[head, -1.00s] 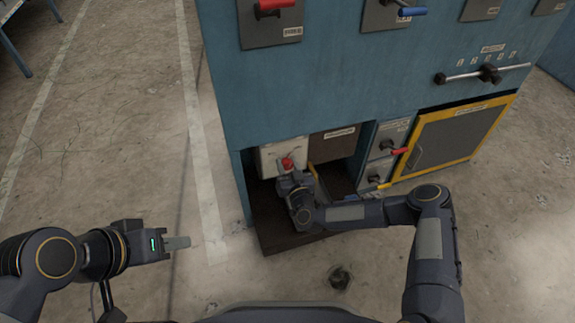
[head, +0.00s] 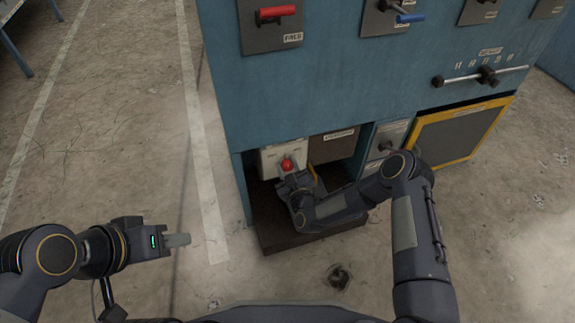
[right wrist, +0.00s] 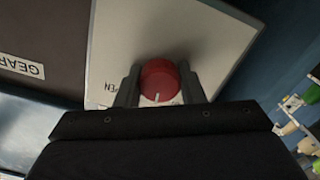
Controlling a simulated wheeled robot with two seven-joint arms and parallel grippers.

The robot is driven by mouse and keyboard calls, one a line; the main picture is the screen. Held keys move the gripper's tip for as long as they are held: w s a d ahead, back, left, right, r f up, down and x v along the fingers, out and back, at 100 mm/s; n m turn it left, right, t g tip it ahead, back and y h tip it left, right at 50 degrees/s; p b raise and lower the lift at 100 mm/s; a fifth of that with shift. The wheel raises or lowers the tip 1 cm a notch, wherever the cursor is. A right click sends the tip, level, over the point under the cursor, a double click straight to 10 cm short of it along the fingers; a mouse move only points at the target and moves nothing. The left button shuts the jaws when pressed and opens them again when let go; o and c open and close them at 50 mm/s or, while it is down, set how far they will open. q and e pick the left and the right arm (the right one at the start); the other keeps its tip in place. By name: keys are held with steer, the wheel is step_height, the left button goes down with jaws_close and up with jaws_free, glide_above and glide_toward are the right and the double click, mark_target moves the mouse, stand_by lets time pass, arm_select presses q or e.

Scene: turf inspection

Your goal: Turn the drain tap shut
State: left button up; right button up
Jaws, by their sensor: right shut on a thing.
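The red round knob (head: 287,165), which I take to be the drain tap, sits on a white plate (head: 271,160) in the low left recess of the blue cabinet. My right gripper (head: 287,176) reaches in to it. In the right wrist view the red knob (right wrist: 159,81) is between the two fingers of my right gripper (right wrist: 158,84), shut on it. A pale mark shows on the knob, and the end of a label, "EN", shows left of it. My left gripper (head: 177,241) hangs over the floor at the left, holding nothing visible; its finger gap cannot be made out.
A brown box (head: 333,145) is right of the white plate, above a dark tray (head: 312,240). A yellow-framed panel (head: 460,133) is further right. Above are a red handle (head: 277,11), a blue handle (head: 410,18) and a slider bar (head: 486,76).

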steer(key=n, duration=0.3)
steer(key=shift+n, duration=0.4)
steer(key=shift+n+b, duration=0.55)
steer(key=shift+n, duration=1.35)
steer(key=shift+f, duration=0.1)
steer(key=o, duration=1)
steer(key=shift+s, duration=0.1)
steer(key=shift+s+d, duration=0.15)
steer(key=shift+s, duration=0.2)
steer(key=p+v, duration=0.2)
steer(key=v, duration=0.5)
steer(key=shift+w, duration=0.1)
